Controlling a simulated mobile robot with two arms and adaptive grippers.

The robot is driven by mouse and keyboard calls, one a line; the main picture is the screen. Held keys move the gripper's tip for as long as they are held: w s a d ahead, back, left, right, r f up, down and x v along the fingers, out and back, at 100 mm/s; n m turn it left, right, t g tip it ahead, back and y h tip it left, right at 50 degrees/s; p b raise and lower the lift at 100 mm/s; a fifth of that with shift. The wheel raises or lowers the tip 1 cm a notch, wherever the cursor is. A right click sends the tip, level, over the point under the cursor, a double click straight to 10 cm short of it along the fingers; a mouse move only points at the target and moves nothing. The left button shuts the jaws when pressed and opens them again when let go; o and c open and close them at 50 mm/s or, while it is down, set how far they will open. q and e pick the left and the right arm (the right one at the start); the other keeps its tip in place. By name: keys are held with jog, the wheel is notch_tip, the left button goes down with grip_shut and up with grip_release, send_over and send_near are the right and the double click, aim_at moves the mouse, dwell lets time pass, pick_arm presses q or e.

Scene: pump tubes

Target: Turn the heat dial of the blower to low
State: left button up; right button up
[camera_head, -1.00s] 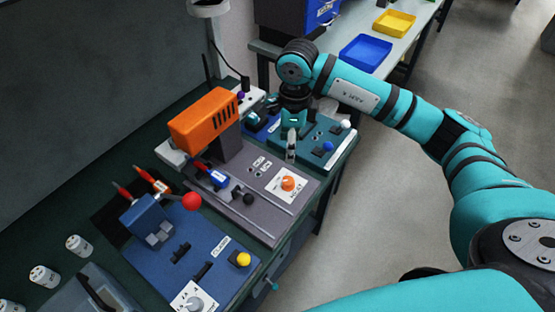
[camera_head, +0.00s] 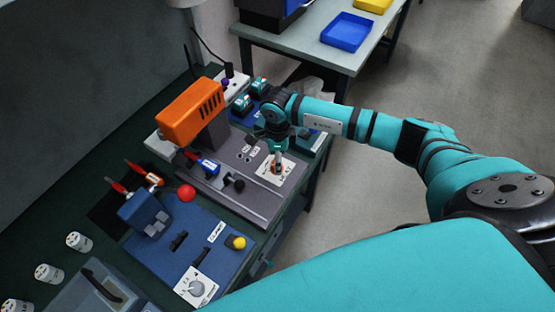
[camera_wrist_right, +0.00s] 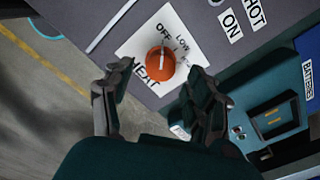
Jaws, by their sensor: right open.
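The blower is an orange housing (camera_head: 190,112) on a grey base plate (camera_head: 238,207). Its heat dial is an orange knob on a white label plate; in the right wrist view the dial (camera_wrist_right: 160,62) shows whole, with OFF, LOW and HEAT lettering around it. The white line on the knob points up toward OFF. My right gripper (camera_wrist_right: 152,88) is open, its two fingers on either side of the dial's lower part in that view, with gaps to the knob. In the head view the right gripper (camera_head: 277,160) is over the label plate (camera_head: 272,176) and partly hides the dial. My left gripper is not in view.
A blue clamp station (camera_head: 190,240) with a red ball handle and yellow knob stands at the near side. Plates marked ON and HOT (camera_wrist_right: 242,18) are near the dial. Open floor lies right of the bench.

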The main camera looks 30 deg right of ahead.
jog(key=shift+f, duration=1.35)
jog(key=c, duration=1.1)
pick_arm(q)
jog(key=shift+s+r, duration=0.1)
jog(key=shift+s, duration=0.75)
pick_arm(e)
jog(key=shift+c, duration=0.2)
